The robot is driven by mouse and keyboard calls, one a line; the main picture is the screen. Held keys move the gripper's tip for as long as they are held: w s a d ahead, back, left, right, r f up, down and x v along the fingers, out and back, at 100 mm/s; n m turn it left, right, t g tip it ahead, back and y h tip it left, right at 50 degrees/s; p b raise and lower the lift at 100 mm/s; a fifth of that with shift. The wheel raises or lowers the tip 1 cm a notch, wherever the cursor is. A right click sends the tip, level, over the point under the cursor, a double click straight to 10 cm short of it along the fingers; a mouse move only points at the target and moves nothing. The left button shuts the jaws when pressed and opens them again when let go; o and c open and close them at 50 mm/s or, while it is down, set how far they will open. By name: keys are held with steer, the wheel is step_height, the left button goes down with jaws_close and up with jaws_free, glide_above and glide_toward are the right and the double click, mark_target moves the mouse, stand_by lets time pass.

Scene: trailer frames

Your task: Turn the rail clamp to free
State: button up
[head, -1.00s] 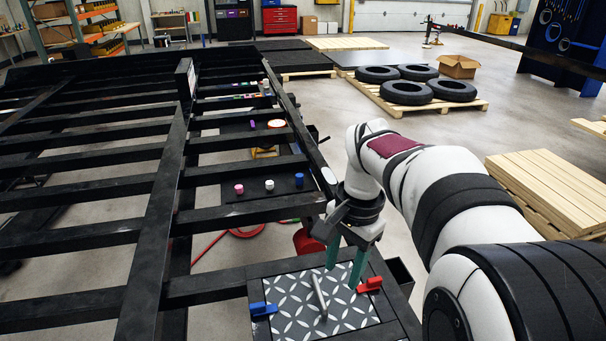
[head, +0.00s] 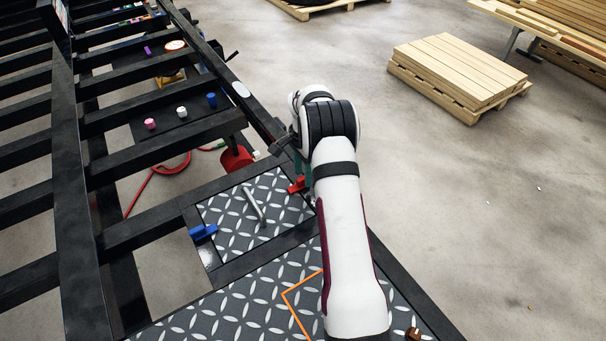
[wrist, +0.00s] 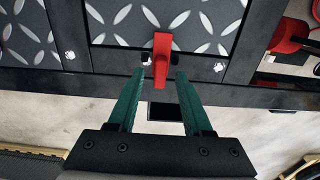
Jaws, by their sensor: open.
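A red lever (head: 298,185) sits at the right edge of the diamond-plate panel (head: 225,215). A blue lever (head: 203,233) sits at the panel's left edge. No label shows which is the rail clamp. In the wrist view the red lever (wrist: 161,48) points straight down the picture, out over the panel's dark frame. My gripper (wrist: 160,76) is open, with one green finger on each side of the lever's lower end and a gap on both sides. Contact does not show. In the head view my arm mostly hides my gripper (head: 299,166).
A grey bar handle (head: 253,205) stands up from the panel. A red can-like thing (head: 236,158) and a red hose (head: 155,177) lie beyond it. Black frame rails (head: 78,200) fill the left. Open floor (head: 480,210) lies to the right.

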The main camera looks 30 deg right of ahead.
steer(key=shift+f, duration=0.65)
steer(key=shift+c, duration=0.2)
jaws_close()
